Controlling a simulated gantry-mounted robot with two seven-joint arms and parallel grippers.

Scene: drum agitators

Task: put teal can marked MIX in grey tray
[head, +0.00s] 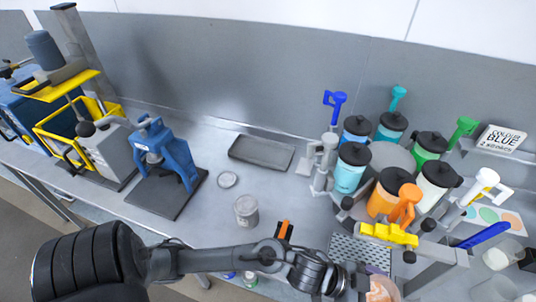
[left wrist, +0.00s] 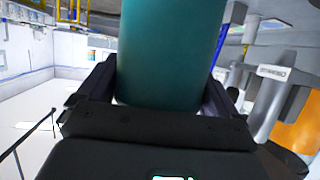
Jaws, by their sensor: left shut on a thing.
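The teal can (left wrist: 170,50) fills the middle of the left wrist view, between the two dark fingers of my left gripper (left wrist: 158,94). The gripper is shut on it. No MIX marking shows on the visible side, and the can's upper end is cut off by the frame. In the head view my left arm reaches across the front of the bench to the lower right; I cannot make out the held can there. The grey tray (head: 262,152) lies flat and empty near the back wall. My right gripper is in neither view.
A paint dispenser with several coloured canisters (head: 352,168) stands right of the tray. A blue press (head: 166,153) on a dark plate stands left. A grey lidded can (head: 246,210) and a round lid (head: 228,180) lie between tray and arm. Bench around the tray's front is mostly clear.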

